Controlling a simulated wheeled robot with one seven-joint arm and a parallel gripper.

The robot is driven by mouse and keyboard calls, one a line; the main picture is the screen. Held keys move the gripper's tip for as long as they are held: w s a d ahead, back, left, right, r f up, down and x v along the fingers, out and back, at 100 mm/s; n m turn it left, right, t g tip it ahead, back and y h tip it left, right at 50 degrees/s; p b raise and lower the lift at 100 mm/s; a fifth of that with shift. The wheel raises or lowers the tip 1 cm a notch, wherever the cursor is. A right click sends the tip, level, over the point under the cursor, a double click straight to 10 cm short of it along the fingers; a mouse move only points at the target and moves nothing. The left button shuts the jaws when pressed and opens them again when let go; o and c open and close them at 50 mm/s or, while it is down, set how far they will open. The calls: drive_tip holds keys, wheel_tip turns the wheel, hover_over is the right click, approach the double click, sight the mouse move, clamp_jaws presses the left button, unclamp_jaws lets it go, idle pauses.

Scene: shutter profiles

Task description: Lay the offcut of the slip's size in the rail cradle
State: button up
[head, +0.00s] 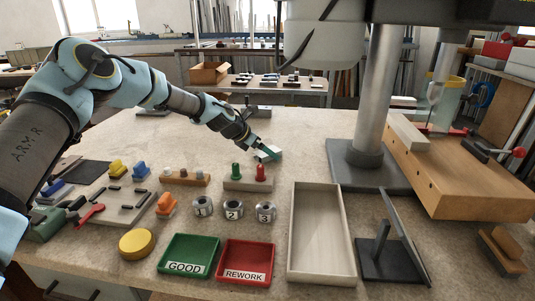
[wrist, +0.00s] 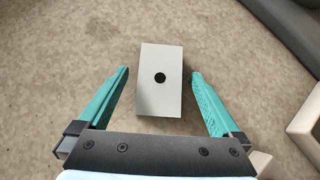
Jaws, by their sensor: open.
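My gripper (head: 267,153) is open over the middle of the bench. In the wrist view its teal fingers (wrist: 159,72) stand either side of a pale grey rectangular block (wrist: 160,98) with a black round spot in its top. Gaps show between the block and both fingers. In the head view the block (head: 262,151) is partly hidden by the fingers. I cannot tell its height against the fingertips. I cannot make out for sure which thing is the rail cradle or the slip.
A pale open tray (head: 318,270) lies front right, beside the grey column base (head: 370,175). A green GOOD tray (head: 188,256) and a red REWORK tray (head: 245,262) lie in front. A stand with green and red knobs (head: 248,184) is just in front of my gripper.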

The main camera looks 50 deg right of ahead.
drive_tip(key=shift+c, duration=0.2)
drive_tip(key=shift+r, duration=0.1)
drive_tip(key=c, duration=1.5)
